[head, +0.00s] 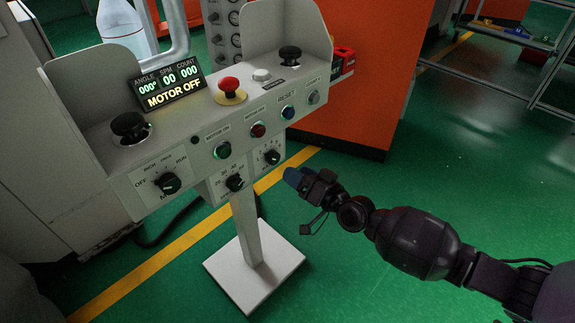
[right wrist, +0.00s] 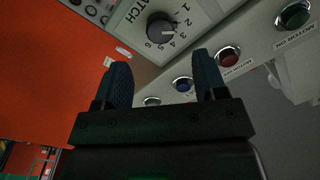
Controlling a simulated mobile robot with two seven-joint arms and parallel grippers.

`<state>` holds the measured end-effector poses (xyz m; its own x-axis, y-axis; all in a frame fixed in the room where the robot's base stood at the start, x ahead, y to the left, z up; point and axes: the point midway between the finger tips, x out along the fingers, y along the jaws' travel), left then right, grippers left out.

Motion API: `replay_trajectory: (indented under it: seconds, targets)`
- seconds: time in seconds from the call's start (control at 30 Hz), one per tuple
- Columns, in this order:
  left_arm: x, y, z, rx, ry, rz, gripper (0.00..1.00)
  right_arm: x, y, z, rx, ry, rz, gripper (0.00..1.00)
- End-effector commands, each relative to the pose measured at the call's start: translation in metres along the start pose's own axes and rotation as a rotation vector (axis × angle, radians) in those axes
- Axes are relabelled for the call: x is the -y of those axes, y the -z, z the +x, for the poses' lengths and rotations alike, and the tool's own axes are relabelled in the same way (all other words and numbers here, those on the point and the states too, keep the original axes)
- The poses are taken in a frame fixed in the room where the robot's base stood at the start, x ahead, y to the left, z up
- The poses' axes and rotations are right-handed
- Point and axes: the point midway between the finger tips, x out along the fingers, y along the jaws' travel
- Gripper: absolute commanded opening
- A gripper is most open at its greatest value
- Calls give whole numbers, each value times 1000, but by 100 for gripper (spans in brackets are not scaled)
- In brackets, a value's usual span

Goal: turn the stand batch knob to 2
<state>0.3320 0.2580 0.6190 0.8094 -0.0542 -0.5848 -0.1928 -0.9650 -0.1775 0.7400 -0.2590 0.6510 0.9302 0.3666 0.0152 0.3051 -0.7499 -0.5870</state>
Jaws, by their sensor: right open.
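The batch knob (head: 272,157) is a small black dial on the lower right plate of the grey control stand (head: 243,205). In the right wrist view the black knob (right wrist: 160,27) sits on a white plate lettered "...ATCH" with numbers 1 to 6. Its pale mark appears to point near 3, but I cannot tell exactly. My right gripper (head: 296,178) is just right of and below the knob in the head view. In the right wrist view my right gripper (right wrist: 163,72) is open, its blue fingers empty and apart from the knob. My left gripper is out of view.
A similar black knob (head: 235,182) is left of the batch knob, and a mode knob (head: 168,183) is further left. Red (head: 257,130), green (head: 222,150) and blue (head: 288,112) buttons are above. The display (head: 168,86) reads MOTOR OFF. Green floor is free at the right.

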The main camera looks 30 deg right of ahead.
Motion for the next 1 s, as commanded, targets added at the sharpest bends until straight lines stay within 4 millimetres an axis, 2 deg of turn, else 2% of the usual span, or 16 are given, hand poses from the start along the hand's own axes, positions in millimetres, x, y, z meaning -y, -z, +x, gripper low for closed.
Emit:
replay_trajectory:
  seconds: [0.1, 0.3, 0.9, 1.0]
  targets:
    - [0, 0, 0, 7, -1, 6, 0, 1, 1, -18, -1, 1, 0, 65]
    - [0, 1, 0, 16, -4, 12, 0, 0, 0, -34, 0, 0, 1, 65]
    - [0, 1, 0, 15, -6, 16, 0, 0, 0, -37, 0, 0, 1, 65]
    - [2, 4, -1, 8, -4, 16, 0, 6, 10, -34, -11, 8, -4, 65]
